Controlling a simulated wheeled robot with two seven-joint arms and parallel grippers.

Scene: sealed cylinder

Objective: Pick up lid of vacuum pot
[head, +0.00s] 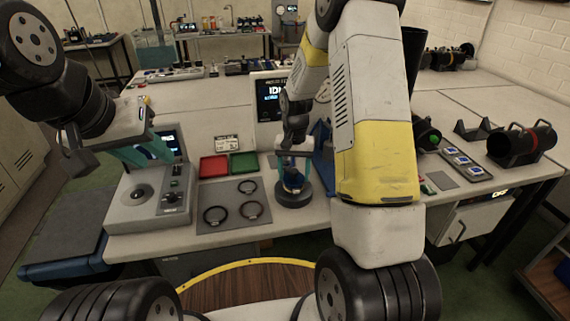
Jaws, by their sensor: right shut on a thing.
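The vacuum pot (293,198) is a small dark round vessel with a blue part, standing upright near the table's front edge. My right gripper (294,172) points down over it, with teal fingers on either side of its top. It is shut on the top part, which I take to be the lid; the fingers hide much of it. I cannot tell whether the lid is lifted off the pot. My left gripper (145,154) is at the left, above a grey console, with its teal fingers apart and nothing seen between them.
The grey console (148,208) with a dial stands at the table's left front. A grey mat (234,192) with several black rings lies left of the pot, before red (213,167) and green (244,164) trays. A monitor (268,100) stands behind. A black cylinder (522,143) lies at right.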

